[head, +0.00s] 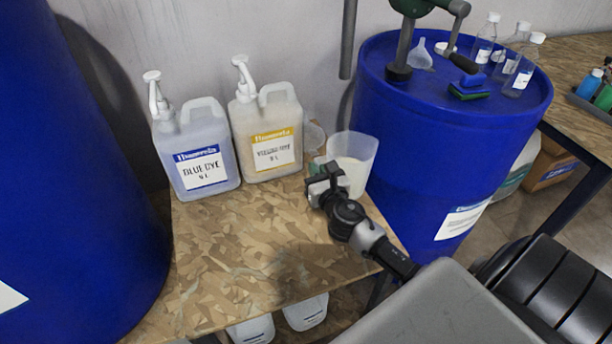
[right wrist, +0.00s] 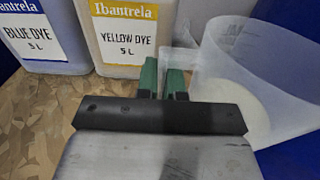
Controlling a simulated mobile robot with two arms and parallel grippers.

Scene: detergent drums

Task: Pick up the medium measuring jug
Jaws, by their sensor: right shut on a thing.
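A translucent measuring jug (head: 360,150) with white content in its lower part is at the right corner of the wooden table in the head view, beside the blue drum. In the right wrist view the jug (right wrist: 275,85) fills the right side. My right gripper (head: 322,178) is at the jug's left side; its green fingers (right wrist: 163,80) are close together and shut on a part of the jug, probably its handle, mostly hidden. Another clear vessel (head: 313,137) shows partly behind the gripper. I cannot tell the jugs' size order. My left gripper is not in view.
A blue dye jug (head: 200,150) and a yellow dye jug (head: 268,135) with pumps stand at the back of the table (head: 235,260). A blue drum (head: 420,140) stands close on the right, another (head: 70,170) on the left. The table's front is clear.

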